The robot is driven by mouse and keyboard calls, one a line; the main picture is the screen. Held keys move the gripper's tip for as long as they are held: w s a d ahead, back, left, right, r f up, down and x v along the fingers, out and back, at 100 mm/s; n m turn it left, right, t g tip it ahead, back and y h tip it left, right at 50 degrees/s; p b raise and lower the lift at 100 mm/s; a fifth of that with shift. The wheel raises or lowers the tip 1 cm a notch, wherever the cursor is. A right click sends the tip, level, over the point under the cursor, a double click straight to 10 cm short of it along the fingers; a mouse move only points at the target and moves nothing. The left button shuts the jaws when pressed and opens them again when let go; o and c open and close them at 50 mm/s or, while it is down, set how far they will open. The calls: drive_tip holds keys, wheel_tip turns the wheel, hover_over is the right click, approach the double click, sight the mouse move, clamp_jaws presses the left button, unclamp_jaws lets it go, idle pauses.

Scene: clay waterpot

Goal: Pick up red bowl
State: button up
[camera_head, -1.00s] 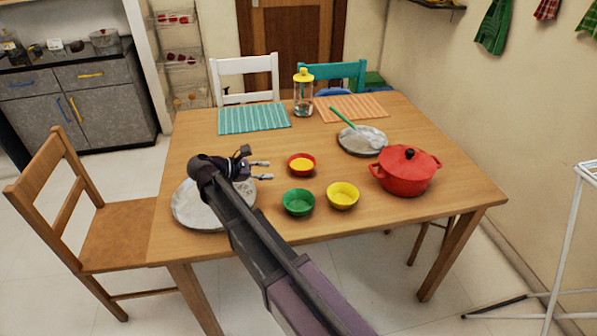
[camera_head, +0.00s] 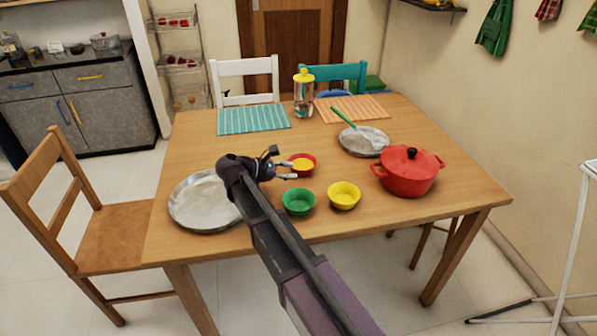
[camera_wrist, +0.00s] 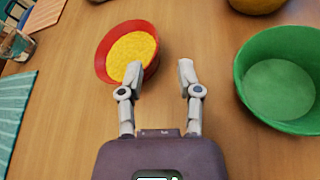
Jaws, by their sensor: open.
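The red bowl (camera_head: 311,159) stands upright on the wooden table, with yellow contents (camera_head: 302,164) inside. In the wrist view the red bowl (camera_wrist: 104,68) is ahead of my gripper and to its left. My gripper (camera_head: 288,170) is open and empty. In the wrist view its two fingers (camera_wrist: 158,72) are spread apart; the left fingertip overlaps the bowl's near rim, and I cannot tell if it touches. The right fingertip is over bare table to the right of the bowl.
A green bowl (camera_head: 298,203) and a yellow bowl (camera_head: 343,196) stand close by. A red pot (camera_head: 407,178) is at right, a large metal plate (camera_head: 190,204) at left. A plate with a green-handled utensil (camera_head: 345,118) and a bottle (camera_head: 303,95) are farther back. Bare table lies left of the red bowl.

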sight(305, 180)
drive_tip(key=shift+w+d+f, duration=0.1)
drive_tip(key=shift+w+d, duration=0.05)
drive_tip(key=shift+d, duration=0.1)
drive_tip(key=shift+b+x, duration=0.9)
drive_tip(key=shift+x, duration=1.7)
clamp_jaws()
